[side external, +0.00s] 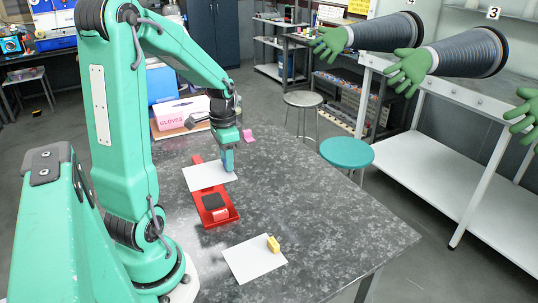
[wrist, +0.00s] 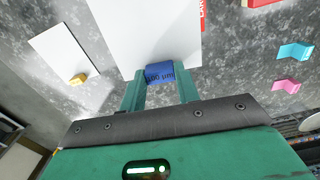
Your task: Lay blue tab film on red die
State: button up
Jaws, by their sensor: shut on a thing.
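The blue tab film is a white sheet (side external: 207,177) with a blue, lettered tab (wrist: 160,72) at its edge. My gripper (side external: 228,166) is shut on this tab; in the wrist view the tab sits between my two fingers (wrist: 161,82). The sheet spans the red die (side external: 214,219), a long red piece with a black square pad near its front end. It hides the die's middle; the pad shows in front of it. I cannot tell whether the sheet touches the die. In the wrist view a lettered red edge (wrist: 203,14) shows beside the sheet (wrist: 135,35).
Another white sheet (side external: 252,263) with a yellow tab (side external: 273,243) lies at the front of the grey table. A pink tab (side external: 248,137) stands behind my gripper; a teal tab (wrist: 294,51) is near it in the wrist view. The table's right side is clear.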

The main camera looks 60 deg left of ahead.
jog(key=shift+f, duration=0.15)
jog(key=shift+f, duration=4.45)
jog(key=shift+f, duration=0.35)
jog(key=o, duration=1)
jog(key=shift+o, duration=0.2)
jog(key=shift+r, duration=0.15)
jog(key=shift+r, duration=3.4)
